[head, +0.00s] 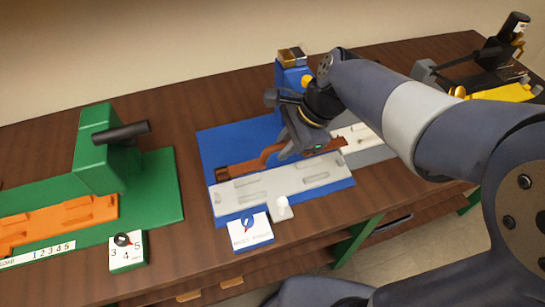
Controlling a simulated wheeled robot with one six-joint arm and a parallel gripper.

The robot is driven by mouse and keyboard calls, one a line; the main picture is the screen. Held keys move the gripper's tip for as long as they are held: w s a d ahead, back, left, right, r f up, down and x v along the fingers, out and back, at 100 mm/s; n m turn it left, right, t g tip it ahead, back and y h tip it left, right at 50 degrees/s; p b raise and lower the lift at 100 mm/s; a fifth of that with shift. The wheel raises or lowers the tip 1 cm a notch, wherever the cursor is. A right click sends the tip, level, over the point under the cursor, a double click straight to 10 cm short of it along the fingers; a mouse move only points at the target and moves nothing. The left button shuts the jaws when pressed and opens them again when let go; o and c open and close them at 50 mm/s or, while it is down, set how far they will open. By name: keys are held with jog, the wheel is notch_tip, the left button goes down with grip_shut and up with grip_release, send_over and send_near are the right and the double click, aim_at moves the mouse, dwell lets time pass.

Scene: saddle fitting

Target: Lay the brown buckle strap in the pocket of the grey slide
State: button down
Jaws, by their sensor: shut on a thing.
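The brown buckle strap (238,169) shows in the head view as a long narrow piece with a raised curved part near its middle. My gripper (292,153) is shut on it, and the jaws hide part of its middle. The strap lies along the back edge of the light grey slide (310,177). I cannot tell whether it touches anything below or hangs just above. The slide is a long plate with elongated recesses on its top; it rests on a blue base (222,143).
A blue block with a yellow knob (307,81) stands behind my gripper. A white knob (282,208) and a white dial card (249,232) sit at the front. A green station with an orange slide (60,220) is left; a black and yellow device (500,92) is far right.

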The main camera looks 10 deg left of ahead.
jog(key=shift+w+a+f, duration=0.15)
jog(key=shift+w+f, duration=0.05)
jog(key=shift+f, duration=0.05)
notch_tip(320, 180, down, 9)
jog(key=shift+f+b, duration=0.2)
jog(key=shift+b, duration=0.2)
jog(key=c, duration=1.4)
grip_release()
jog(key=shift+f, duration=0.1)
jog(key=v, duration=1.2)
jog(key=shift+p, duration=0.3)
